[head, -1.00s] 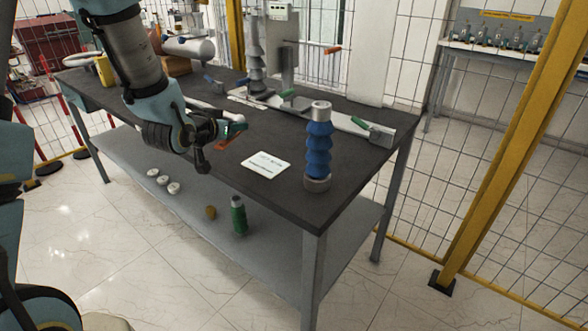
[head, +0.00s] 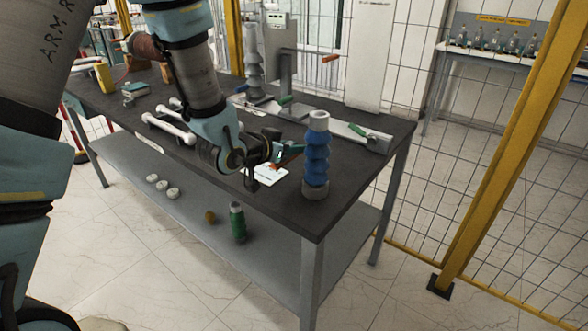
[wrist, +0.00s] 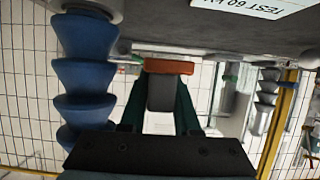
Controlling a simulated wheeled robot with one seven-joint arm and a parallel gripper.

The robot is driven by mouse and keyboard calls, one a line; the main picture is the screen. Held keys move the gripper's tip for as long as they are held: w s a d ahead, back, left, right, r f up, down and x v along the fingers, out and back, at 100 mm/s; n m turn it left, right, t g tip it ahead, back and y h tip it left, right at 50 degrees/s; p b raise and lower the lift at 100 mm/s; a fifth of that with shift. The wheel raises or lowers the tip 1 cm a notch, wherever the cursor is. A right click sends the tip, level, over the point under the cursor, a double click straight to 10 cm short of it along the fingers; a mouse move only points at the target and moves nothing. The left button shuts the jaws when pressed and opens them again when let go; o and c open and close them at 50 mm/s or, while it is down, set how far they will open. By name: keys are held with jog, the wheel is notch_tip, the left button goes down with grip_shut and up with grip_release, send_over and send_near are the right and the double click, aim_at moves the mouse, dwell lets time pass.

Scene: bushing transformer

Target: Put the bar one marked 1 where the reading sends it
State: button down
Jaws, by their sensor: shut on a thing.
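My gripper (head: 283,157) is low over the front right of the dark table, just left of the ribbed blue bushing. In the wrist view its dark green fingers (wrist: 159,108) are shut on a grey bar with an orange-red end (wrist: 158,66). No number is readable on it. The blue bushing (head: 316,160) stands upright near the table's corner, and shows at the left of the wrist view (wrist: 84,75). A white card (head: 268,175) lies under the gripper, partly covered; "TEST 60 kV" shows on it in the wrist view (wrist: 262,7). A grey meter box (head: 278,20) stands behind; its reading is illegible.
White rods (head: 168,128) lie left of my arm. A test stand with a grey ribbed column (head: 254,75), an orange handle (head: 330,58) and a green-handled clamp (head: 357,130) fills the back. Green bottle (head: 237,222) and white discs (head: 162,185) sit on the lower shelf (head: 285,250).

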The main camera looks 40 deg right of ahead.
aim_at(294, 178)
jog(key=shift+f+p, duration=0.45)
jog(key=shift+f, duration=3.05)
jog(key=shift+f, duration=0.1)
jog(key=c, duration=0.6)
grip_release()
jog(key=shift+c, duration=0.2)
jog(key=v, duration=0.5)
jog(key=b+v, duration=0.1)
jog(key=v, duration=0.4)
jog(key=shift+d, duration=0.15)
jog(key=p+v, duration=0.1)
jog(key=p, duration=0.2)
jog(key=shift+a+r, duration=0.3)
jog(key=shift+s+a+p, duration=0.15)
jog(key=shift+a+p, duration=0.2)
jog(key=shift+p, duration=0.15)
